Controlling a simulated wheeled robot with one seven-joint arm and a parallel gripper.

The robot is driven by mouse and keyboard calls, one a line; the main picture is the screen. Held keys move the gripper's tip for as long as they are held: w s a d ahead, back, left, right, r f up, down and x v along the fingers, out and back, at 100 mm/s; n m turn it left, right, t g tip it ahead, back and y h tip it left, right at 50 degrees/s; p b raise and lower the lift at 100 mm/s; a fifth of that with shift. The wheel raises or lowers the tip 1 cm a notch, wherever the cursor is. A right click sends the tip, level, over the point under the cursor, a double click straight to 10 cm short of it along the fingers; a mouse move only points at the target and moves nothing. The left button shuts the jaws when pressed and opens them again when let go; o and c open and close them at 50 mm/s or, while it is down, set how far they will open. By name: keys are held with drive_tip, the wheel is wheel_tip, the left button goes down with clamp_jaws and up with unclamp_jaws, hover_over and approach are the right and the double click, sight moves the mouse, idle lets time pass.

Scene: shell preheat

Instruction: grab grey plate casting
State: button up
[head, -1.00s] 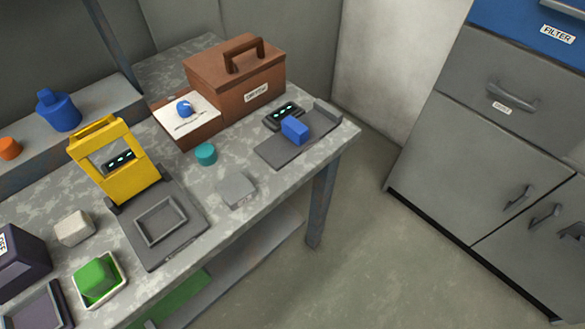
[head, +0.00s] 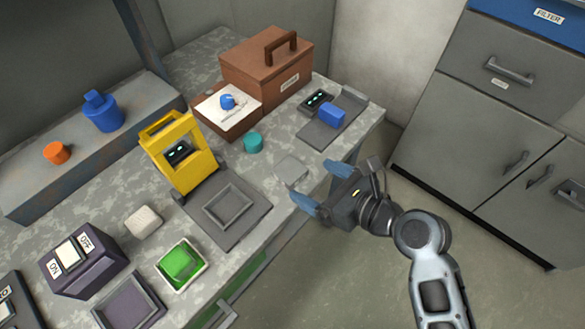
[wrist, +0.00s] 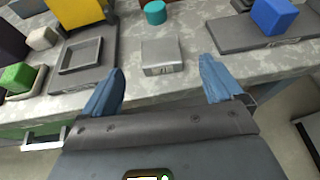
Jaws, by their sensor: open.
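The grey plate casting (head: 291,171) is a small flat square block near the front edge of the worktop in the head view. In the wrist view the plate casting (wrist: 162,56) lies ahead, between the lines of the two fingers, with a small marked label on its front side. My gripper (head: 320,187) is open and empty, just off the table's front edge, with its blue fingertips pointing toward the plate. In the wrist view my gripper (wrist: 160,88) shows both blue fingers spread wide, apart from the plate.
A yellow frame (head: 180,155) with a grey square tray (head: 231,208) stands left of the plate. A teal cylinder (head: 253,142) is behind it. A blue block (head: 331,114) sits on a dark pad at right. A green block (head: 178,264) lies in a white-rimmed dish.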

sight(293, 172)
drive_tip(key=x, duration=0.7)
drive_tip(key=shift+f, duration=0.25)
drive_tip(key=shift+c, duration=0.2)
drive_tip(key=c, duration=1.2)
drive_tip(key=shift+o, duration=0.2)
drive_tip(key=shift+r, duration=0.1)
